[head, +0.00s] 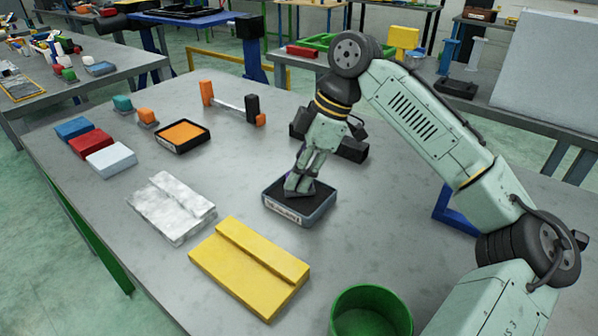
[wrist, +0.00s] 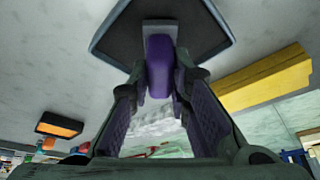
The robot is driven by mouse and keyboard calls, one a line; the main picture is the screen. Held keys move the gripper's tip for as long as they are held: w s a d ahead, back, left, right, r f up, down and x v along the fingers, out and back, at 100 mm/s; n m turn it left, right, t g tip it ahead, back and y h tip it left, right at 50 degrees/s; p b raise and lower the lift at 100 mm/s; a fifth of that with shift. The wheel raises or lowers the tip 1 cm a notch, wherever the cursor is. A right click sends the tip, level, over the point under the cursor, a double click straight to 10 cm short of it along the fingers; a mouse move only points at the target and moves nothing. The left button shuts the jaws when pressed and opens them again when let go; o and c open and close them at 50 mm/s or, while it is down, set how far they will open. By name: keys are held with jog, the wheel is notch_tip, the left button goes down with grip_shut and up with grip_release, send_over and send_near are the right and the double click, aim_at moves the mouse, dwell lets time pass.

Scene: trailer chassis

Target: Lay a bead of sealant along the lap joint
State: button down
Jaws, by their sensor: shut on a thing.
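My gripper (head: 299,186) points down over a dark shallow tray (head: 292,219) with a blue-grey rim and a label on its front. In the wrist view the fingertips (wrist: 160,84) are closed around a purple piece (wrist: 159,58), whose far end lies over the tray's black inside. The fingers mostly hide this piece in the head view; I cannot tell whether it touches the tray. Two stepped pieces, each with a raised lap-like edge, lie left of the tray: a yellow one (head: 240,275) and a mottled white one (head: 162,212). I cannot tell which is the task's joint.
A green bin (head: 370,318) stands at the front. An orange-filled black tray (head: 183,135), blue, red and white blocks (head: 112,160), and an orange-and-black bar tool (head: 233,108) lie farther left and back. Black blocks (head: 352,148) stand behind my gripper.

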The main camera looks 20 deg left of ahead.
jog(key=shift+f, duration=0.45)
dwell(2.0)
notch_tip(320, 180, up, 5)
jog(key=p, duration=0.5)
jog(key=shift+r+p, duration=0.15)
jog(key=shift+p, duration=0.15)
jog(key=shift+r+p, duration=0.3)
jog(key=shift+r, duration=0.6)
